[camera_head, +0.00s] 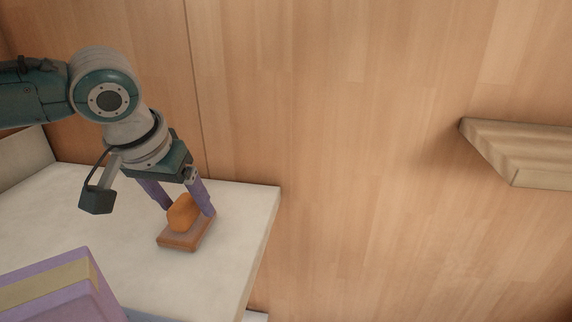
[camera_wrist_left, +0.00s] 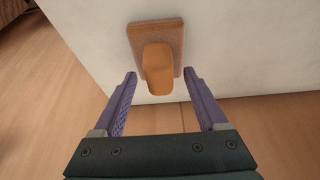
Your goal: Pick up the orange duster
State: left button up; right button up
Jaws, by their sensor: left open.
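The orange duster (camera_head: 184,213) has a rounded orange grip on a flat brown rectangular base. It lies on the white tabletop (camera_head: 120,215) near its right end. My left gripper (camera_head: 188,209) is above it with its two purple fingers pointing down, one on each side of the grip. In the left wrist view the duster (camera_wrist_left: 157,65) shows ahead of the open fingers (camera_wrist_left: 160,80), roughly centred between them. The gap between the fingers is wider than the grip, and nothing is held. My right gripper is not in view.
A purple box with a yellowish band (camera_head: 62,292) stands at the front left of the table. A wooden shelf (camera_head: 518,152) juts out at the right. A wood-panelled wall (camera_head: 350,120) rises behind. The tabletop around the duster is clear, and its right edge is close.

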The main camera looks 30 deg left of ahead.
pick_arm(q)
jog(key=shift+w+f, duration=0.1)
jog(key=shift+f, duration=0.15)
grip_shut()
dwell(0.4)
